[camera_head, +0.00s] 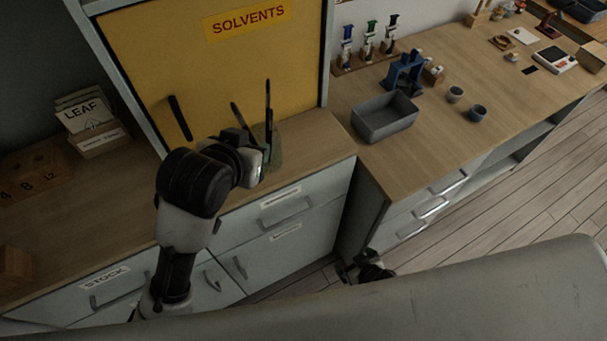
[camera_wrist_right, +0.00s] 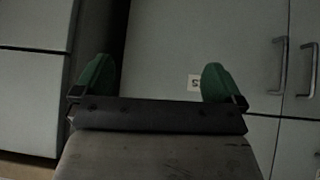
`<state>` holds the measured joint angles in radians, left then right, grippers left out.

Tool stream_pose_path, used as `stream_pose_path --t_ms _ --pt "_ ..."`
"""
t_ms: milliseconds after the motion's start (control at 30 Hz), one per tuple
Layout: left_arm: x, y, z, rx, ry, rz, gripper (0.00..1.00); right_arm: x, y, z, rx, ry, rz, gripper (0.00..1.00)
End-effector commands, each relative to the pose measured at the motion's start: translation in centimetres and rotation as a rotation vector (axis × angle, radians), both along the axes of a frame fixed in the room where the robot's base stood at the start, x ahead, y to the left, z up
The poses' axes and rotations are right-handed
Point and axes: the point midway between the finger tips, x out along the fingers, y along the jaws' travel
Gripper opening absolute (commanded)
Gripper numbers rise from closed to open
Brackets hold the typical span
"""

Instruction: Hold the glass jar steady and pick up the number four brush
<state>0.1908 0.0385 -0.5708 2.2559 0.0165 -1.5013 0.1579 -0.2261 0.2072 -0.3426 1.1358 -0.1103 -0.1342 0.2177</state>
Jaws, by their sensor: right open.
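A greenish, see-through shape that looks like the glass jar (camera_head: 273,148) stands near the front of the left counter, before the yellow cabinet. Two dark, thin handles, likely brushes (camera_head: 268,103), rise there, one upright and one leaning left; no number is readable. My left gripper (camera_head: 258,160) is right at the jar, but its fingers are mostly hidden, so I cannot tell whether it grips. My right gripper (camera_head: 366,270) is low in front of the cabinets, away from the jar. In the right wrist view the right gripper (camera_wrist_right: 158,82) is open and empty, its green fingertips wide apart.
A yellow SOLVENTS cabinet (camera_head: 225,75) stands behind the jar. A grey bin (camera_head: 384,119), a blue stand (camera_head: 405,72) and two small cups are on the right counter. LEAF boxes (camera_head: 90,122) and a numbered wooden block (camera_head: 35,172) are left. Drawer handles (camera_head: 287,208) project below.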

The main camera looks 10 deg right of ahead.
Motion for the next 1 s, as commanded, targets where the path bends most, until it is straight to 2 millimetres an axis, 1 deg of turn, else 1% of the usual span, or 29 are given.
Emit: stream_pose_path --t_ms 33,67,100,167,200,267,300,367,400,500,600,700,800,900,1000 --pt "0.0 0.0 0.0 0.0 0.0 0.0 0.43 2.2 0.8 2.3 0.021 -0.07 0.02 1.0" --pt "0.0 0.0 0.0 0.0 0.0 0.0 0.43 3.4 1.3 3.7 0.035 -0.108 0.032 1.0" --pt "0.0 0.0 0.0 0.0 0.0 0.0 0.43 4.7 2.1 5.5 0.057 -0.158 0.047 1.0" --pt "0.0 0.0 0.0 0.0 0.0 0.0 0.43 6.5 3.2 8.3 0.088 -0.231 0.071 1.0" --pt "0.0 0.0 0.0 0.0 0.0 0.0 0.43 7.6 4.0 10.3 0.111 -0.28 0.089 1.0" --pt "0.0 0.0 0.0 0.0 0.0 0.0 0.43 9.0 5.3 13.4 0.148 -0.352 0.117 1.0" --pt "0.0 0.0 0.0 0.0 0.0 0.0 0.43 9.7 6.1 15.5 0.172 -0.398 0.137 1.0" --pt "0.0 0.0 0.0 0.0 0.0 0.0 0.43 10.5 7.4 18.7 0.212 -0.465 0.168 1.0" --pt "0.0 0.0 0.0 0.0 0.0 0.0 0.43 10.9 8.3 20.7 0.239 -0.508 0.189 1.0" --pt "0.0 0.0 0.0 0.0 0.0 0.0 0.43 11.3 10.1 25.4 0.3 -0.597 0.237 1.0" --pt "0.0 0.0 0.0 0.0 0.0 0.0 0.43 11.1 11.5 29.1 0.353 -0.666 0.279 1.0" --pt "0.0 0.0 0.0 0.0 0.0 0.0 0.43 10.8 12.4 31.6 0.391 -0.711 0.307 1.0" --pt "0.0 0.0 0.0 0.0 0.0 0.0 0.43 10.6 12.9 32.9 0.412 -0.733 0.322 1.0" --pt "0.0 0.0 0.0 0.0 0.0 0.0 0.43 10.9 13.4 33.4 0.419 -0.742 0.328 1.0" --pt "0.0 0.0 0.0 0.0 0.0 0.0 0.43 11.9 14.0 33.5 0.419 -0.745 0.329 1.0"
